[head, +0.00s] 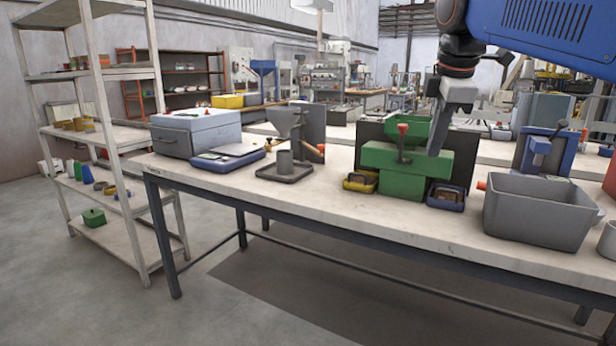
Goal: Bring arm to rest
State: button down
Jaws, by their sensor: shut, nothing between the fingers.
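My gripper (437,138) hangs from my blue and black arm at the upper right of the head view. It points down and is shut, with nothing seen in it. In the picture its tip overlaps the right side of the green machine (393,172), which has a red knob on top. I cannot tell whether the tip touches the machine or is only in front of it.
The long bench (335,208) also bears a grey bin (537,222), a blue press (541,150), small yellow (360,182) and blue (446,197) trays, a funnel stand (285,172), a flat blue device (228,157) and a grey box (194,133). Shelves (128,137) stand left. The front floor is clear.

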jog(key=s+d+f+m, duration=0.1)
jog(key=s+f+m, duration=0.4)
jog(key=s+f, duration=0.45)
jog(key=s+d+f+m, duration=0.1)
jog(key=s+f+m, duration=0.5)
jog(key=f, duration=0.6)
jog(key=s+d+f+m, duration=0.1)
jog(key=s+f+m, duration=0.4)
jog(key=s+f, duration=0.45)
jog(key=w+a+r+n+h, duration=0.3)
jog(key=w+r+n, duration=0.2)
jog(key=w+r, duration=1.4)
jog(key=w+a+r+n+t+h, duration=0.1)
jog(key=w+a+r+h, duration=0.1)
jog(key=w+a+r, duration=0.6)
jog(key=w+a+r+n+t+h, duration=0.2)
jog(key=w+a+r, duration=0.25)
jog(key=r, duration=0.75)
jog(key=shift+w+d+r+x, duration=0.15)
jog(key=shift+w+r+x, duration=0.1)
jog(key=shift+x, duration=1.85)
jog(key=shift+w+d+r+x, duration=0.1)
jog(key=shift+r+x, duration=0.15)
jog(key=shift+x, duration=1.85)
jog(key=shift+w+d+r+x, duration=0.2)
jog(key=shift+r+x, duration=0.1)
jog(key=shift+x, duration=1.85)
jog(key=shift+a, duration=0.1)
